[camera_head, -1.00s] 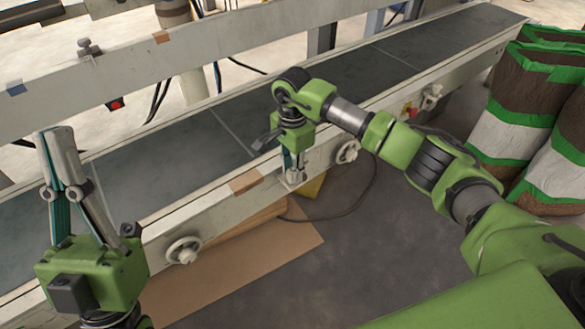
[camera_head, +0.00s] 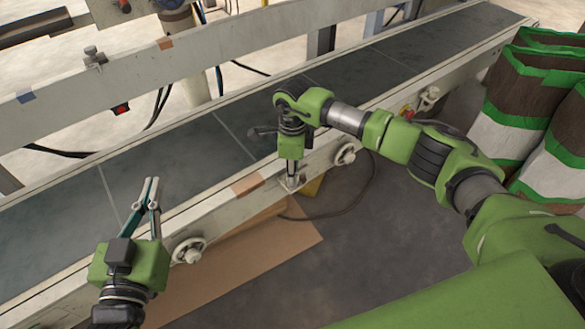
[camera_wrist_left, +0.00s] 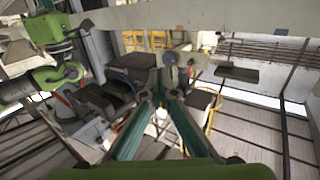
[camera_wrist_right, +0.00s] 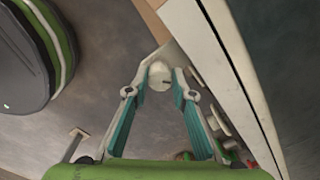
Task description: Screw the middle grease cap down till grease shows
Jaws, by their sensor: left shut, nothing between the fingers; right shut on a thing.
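The middle grease cap (camera_wrist_right: 159,77) shows in the right wrist view as a small pale round cap between the fingertips. My right gripper (camera_wrist_right: 160,72) is shut on it. In the head view my right gripper (camera_head: 291,182) points down at the conveyor's near side, and the fingers hide the cap. No grease can be made out. My left gripper (camera_head: 151,185) is shut and empty, fingers pointing up in front of the belt, well left of the cap. In the left wrist view its fingertips (camera_wrist_left: 160,78) meet with nothing between them.
Brown cardboard (camera_head: 270,245) lies on the floor below. Striped bags (camera_head: 520,110) stand at the right.

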